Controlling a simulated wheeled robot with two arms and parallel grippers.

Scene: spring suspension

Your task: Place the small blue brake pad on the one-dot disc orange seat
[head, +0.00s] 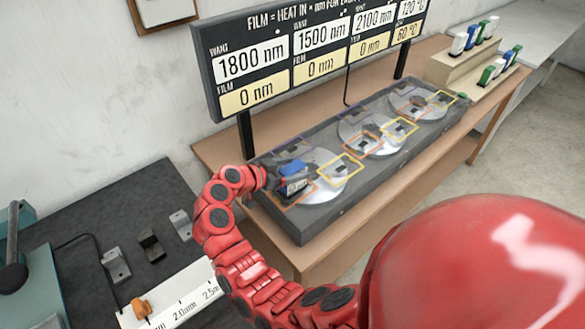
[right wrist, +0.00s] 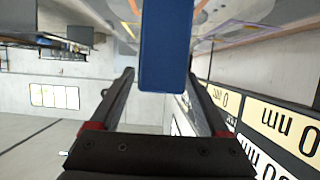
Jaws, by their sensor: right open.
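A blue block (head: 293,167), apparently the small blue brake pad, is at the nearest disc (head: 325,190), over or beside its orange-outlined seat (head: 290,203). My right gripper (head: 279,184) is there too, open, partly hiding the seat. In the right wrist view the blue pad (right wrist: 166,45) stands between or just beyond the tips of my open right gripper (right wrist: 160,78); contact is unclear. Whether the pad rests in the seat cannot be told. Dot marks are too small to read. My left gripper is not in view.
Two more discs (head: 371,131) (head: 413,101) lie along the dark base (head: 330,222). A sign (head: 318,55) stands behind it. A stepped rack (head: 455,72) holds white, green and blue blocks. A dark mat (head: 100,205) at left carries small metal blocks and a ruler (head: 180,298).

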